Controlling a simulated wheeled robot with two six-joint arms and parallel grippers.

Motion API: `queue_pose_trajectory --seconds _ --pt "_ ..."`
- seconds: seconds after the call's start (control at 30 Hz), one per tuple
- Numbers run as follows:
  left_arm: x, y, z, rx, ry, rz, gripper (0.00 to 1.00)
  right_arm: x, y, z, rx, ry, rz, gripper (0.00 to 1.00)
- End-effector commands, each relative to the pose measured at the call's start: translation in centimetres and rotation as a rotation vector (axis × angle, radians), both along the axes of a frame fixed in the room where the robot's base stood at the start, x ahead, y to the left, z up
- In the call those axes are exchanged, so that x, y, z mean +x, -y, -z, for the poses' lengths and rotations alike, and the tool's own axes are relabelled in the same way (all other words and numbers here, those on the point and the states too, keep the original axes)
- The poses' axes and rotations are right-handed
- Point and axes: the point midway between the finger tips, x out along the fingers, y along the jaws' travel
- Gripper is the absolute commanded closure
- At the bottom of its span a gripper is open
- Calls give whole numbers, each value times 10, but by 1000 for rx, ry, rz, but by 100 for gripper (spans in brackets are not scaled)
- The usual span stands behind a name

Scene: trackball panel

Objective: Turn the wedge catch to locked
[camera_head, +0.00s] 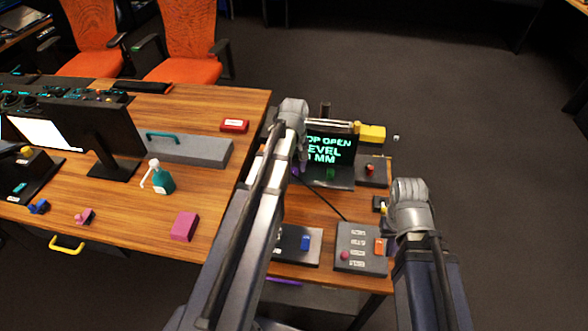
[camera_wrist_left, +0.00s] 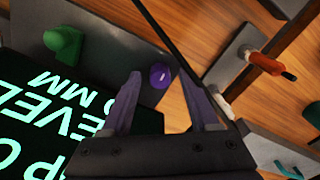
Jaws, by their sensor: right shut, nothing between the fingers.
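No part is labelled as the wedge catch, and I cannot tell surely which it is. In the left wrist view a round purple knob (camera_wrist_left: 160,76) with a small white mark sits on the dark grey panel (camera_wrist_left: 105,52). My left gripper (camera_wrist_left: 161,70) is open, its fingers on either side of this knob in the picture; no contact can be made out. A green knob (camera_wrist_left: 64,42) stands left of it. In the head view my left gripper (camera_head: 298,168) is beside the display (camera_head: 329,148). My right gripper (camera_head: 391,243) is shut and mostly hidden, near the orange switch (camera_head: 379,246).
An orange-red handle (camera_wrist_left: 265,64) on a grey plate and a black cable (camera_wrist_left: 165,33) are close to the left fingers. A keypad box (camera_head: 360,260), a blue switch (camera_head: 305,242) and a yellow block (camera_head: 371,133) crowd the small table. A wooden desk (camera_head: 130,215) stands left.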

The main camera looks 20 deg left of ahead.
Motion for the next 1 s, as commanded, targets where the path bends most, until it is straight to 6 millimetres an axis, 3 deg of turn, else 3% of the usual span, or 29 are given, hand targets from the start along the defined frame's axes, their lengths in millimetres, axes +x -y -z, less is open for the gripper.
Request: queue_pose_trajectory --seconds 0.07,0.53,1.0 --pt "0 0 0 0 0 0 48 0 0 0 0 0 0 100" --pt "0 0 0 0 0 0 100 0 0 0 0 0 0 100" --pt "0 0 0 0 0 33 100 0 0 0 0 0 0 100"
